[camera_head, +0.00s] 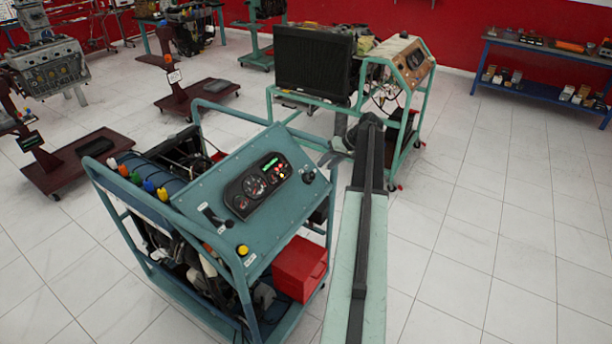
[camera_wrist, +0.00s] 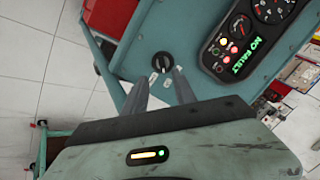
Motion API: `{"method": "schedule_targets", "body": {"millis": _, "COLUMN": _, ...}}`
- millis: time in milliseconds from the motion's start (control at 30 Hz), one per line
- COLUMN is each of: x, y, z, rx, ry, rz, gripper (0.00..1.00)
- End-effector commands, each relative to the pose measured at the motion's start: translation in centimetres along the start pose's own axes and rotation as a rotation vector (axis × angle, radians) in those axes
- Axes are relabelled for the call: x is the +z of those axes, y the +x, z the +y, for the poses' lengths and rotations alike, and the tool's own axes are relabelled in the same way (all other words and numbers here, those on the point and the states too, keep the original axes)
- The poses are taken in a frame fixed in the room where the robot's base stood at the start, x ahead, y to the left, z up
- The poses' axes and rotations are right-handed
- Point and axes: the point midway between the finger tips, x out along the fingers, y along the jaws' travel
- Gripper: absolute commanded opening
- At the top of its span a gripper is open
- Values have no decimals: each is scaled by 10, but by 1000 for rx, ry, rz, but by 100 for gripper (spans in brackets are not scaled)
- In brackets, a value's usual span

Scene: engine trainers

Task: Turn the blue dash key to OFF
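The blue dash panel (camera_head: 222,185) is the sloped top of a teal engine trainer frame. The dash key (camera_head: 308,177) is a small round black knob at the panel's right end. In the wrist view the key (camera_wrist: 162,62) sits just beyond my fingertips, roughly in line with the gap between them. My gripper (camera_wrist: 159,73) is open, its two grey fingers apart and nothing held. I cannot tell whether a finger touches the key. The key's pointer direction is too small to read. In the head view my fingers are hard to make out.
A gauge cluster (camera_head: 258,185) with lit lamps and a green display is beside the key. A black lever (camera_head: 210,214) and yellow button (camera_head: 242,250) are on the panel's left. A red box (camera_head: 299,268) is below. Another trainer (camera_head: 405,62) stands behind; floor at right is clear.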

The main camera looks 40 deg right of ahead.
Motion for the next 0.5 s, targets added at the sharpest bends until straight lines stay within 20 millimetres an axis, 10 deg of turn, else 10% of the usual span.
{"method": "schedule_targets", "body": {"millis": 500, "x": 2, "y": 79, "z": -8, "rx": -3, "ry": -13, "rz": -9, "gripper": 33}}
